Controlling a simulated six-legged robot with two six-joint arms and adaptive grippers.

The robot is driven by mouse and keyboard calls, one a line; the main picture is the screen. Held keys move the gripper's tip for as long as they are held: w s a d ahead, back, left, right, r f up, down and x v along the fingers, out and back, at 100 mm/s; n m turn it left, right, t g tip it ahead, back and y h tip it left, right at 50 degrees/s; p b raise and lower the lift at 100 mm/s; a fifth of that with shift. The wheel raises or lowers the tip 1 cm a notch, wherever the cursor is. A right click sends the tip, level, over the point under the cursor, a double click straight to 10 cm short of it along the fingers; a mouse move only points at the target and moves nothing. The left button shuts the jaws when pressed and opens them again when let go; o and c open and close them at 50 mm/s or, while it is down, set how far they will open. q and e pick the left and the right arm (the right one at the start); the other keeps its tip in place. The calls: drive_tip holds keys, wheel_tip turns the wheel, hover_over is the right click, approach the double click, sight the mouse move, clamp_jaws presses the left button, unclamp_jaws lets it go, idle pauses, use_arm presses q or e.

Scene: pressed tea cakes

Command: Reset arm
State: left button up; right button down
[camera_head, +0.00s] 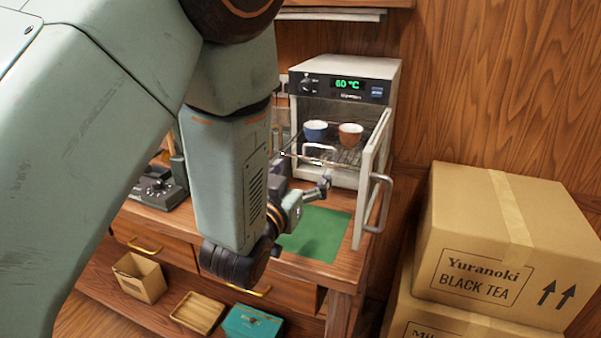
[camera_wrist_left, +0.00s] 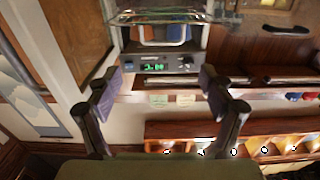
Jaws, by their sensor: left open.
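My left arm comes in from the left in the head view, and its gripper (camera_head: 322,184) is in front of the small oven (camera_head: 345,70), above the desk. In the left wrist view the gripper (camera_wrist_left: 162,88) is open, its two fingers wide apart with nothing between them. The oven also shows upside down in the wrist view (camera_wrist_left: 150,64). Its door (camera_head: 374,165) stands open to the right and its display reads 60 °C. A blue cup (camera_head: 315,131) and an orange-brown cup (camera_head: 350,134) stand on the rack inside. My right gripper is not in view.
A green mat (camera_head: 318,234) lies on the desk below the oven. Cardboard tea boxes (camera_head: 505,240) are stacked at the right. A small open box (camera_head: 140,278), a wooden tray (camera_head: 198,313) and a teal box (camera_head: 251,322) sit low under the desk.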

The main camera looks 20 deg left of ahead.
sight(320, 147)
use_arm(q)
drive_tip(key=shift+w, duration=0.15)
drive_tip(key=w, duration=1.1)
drive_tip(key=shift+w+d, duration=0.15)
drive_tip(key=shift+w, duration=0.25)
drive_tip(key=shift+f, duration=0.1)
